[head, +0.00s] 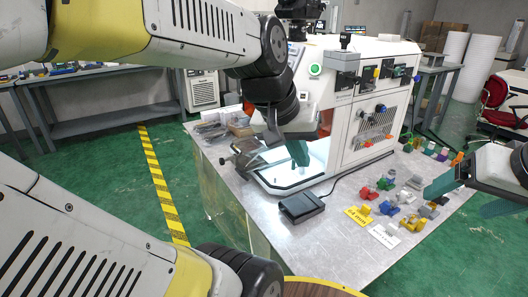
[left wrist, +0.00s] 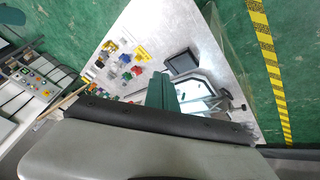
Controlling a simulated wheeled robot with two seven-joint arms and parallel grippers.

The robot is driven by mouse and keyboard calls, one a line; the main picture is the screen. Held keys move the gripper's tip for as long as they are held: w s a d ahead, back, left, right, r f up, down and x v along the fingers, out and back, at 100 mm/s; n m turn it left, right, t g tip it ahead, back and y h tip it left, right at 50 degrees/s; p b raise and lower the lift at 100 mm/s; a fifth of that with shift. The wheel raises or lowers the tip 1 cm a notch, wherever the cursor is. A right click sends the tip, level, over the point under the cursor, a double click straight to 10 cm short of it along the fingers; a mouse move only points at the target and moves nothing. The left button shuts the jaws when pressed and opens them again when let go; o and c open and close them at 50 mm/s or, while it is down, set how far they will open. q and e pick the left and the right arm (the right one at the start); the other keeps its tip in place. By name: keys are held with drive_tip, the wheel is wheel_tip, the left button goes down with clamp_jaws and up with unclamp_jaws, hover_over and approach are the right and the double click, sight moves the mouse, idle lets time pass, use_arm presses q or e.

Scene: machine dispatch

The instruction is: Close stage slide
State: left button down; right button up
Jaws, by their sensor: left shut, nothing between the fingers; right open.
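The white machine (head: 345,125) stands on the metal table, with its lit stage slide (head: 285,178) low at the front left side. My left gripper (head: 299,153) is above the stage area, its teal fingers shut and empty. In the left wrist view the left gripper (left wrist: 160,90) points toward the stage (left wrist: 195,88). Whether the fingers touch the slide I cannot tell. The left arm hides part of the machine's front. My right gripper (head: 462,198) is at the right edge, open and empty, beyond the table's right side.
A black pedal box (head: 302,207) lies in front of the machine. Several coloured parts (head: 385,185) and a yellow label card (head: 358,216) lie to its right. Small items (head: 212,130) lie at the table's back left. Bare metal (head: 320,250) is free at the front.

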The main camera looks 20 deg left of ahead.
use_arm(q)
drive_tip(key=w+a+f+n+g+h, duration=0.1)
drive_tip(key=w+a+f+n+h, duration=0.3)
drive_tip(key=w+a+f+n, duration=0.5)
drive_tip(key=w+a+f+n+g+h, duration=0.1)
drive_tip(key=w+a+f+n+h, duration=0.2)
drive_tip(key=w+a+f+n, duration=0.45)
drive_tip(key=a+f+n+t, duration=0.4)
drive_tip(key=a, duration=0.4)
drive_tip(key=a+f+n+t, duration=0.4)
drive_tip(key=a, duration=0.5)
drive_tip(key=a+f+n+t, duration=0.4)
drive_tip(key=a, duration=0.4)
approach(261, 155)
drive_tip(key=shift+a+f+h, duration=0.2)
drive_tip(key=shift+a, duration=0.3)
drive_tip(key=shift+a+f+h, duration=0.2)
drive_tip(key=shift+a, duration=0.3)
drive_tip(key=shift+w, duration=0.1)
drive_tip(key=x, duration=1.2)
drive_tip(key=shift+d+f, duration=0.15)
drive_tip(key=shift+d, duration=0.05)
